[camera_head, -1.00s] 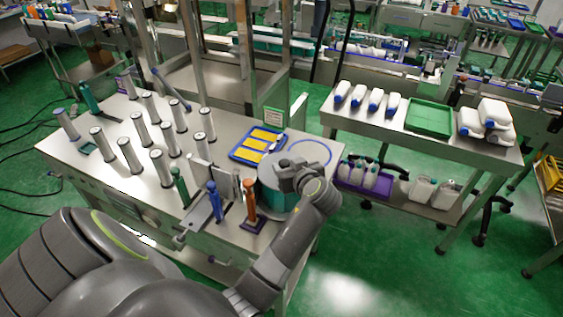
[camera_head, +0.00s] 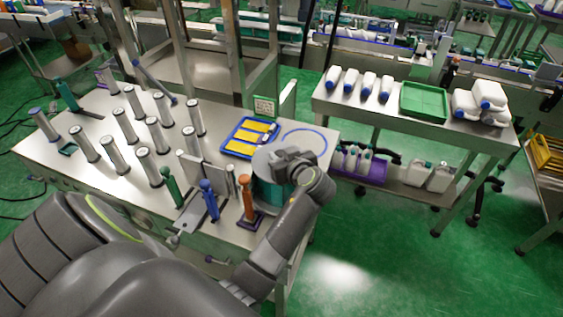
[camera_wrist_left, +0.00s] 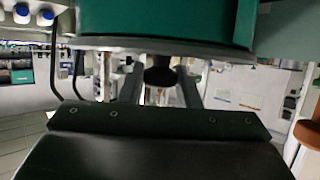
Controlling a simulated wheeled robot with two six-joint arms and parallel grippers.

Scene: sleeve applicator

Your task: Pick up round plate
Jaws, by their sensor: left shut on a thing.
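The round plate (camera_head: 268,159) is a grey disc on top of a teal round body (camera_head: 267,194), near the right front of the steel table. My left gripper (camera_head: 290,168) is over its top and shut on it, partly hiding it. In the left wrist view the teal body (camera_wrist_left: 165,18) with its grey rim fills the top. A dark knob-like part (camera_wrist_left: 160,76) shows between the two fingers. I cannot tell whether the plate rests on the table or is slightly raised. My right gripper is out of view.
An orange-brown bottle (camera_head: 246,198) and a blue one (camera_head: 209,201) stand left of the plate. Several silver cylinders stand on the steel table (camera_head: 105,178). A blue tray (camera_head: 234,151) with yellow pieces and a flat blue ring (camera_head: 325,142) lie behind. A side table (camera_head: 400,117) stands right.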

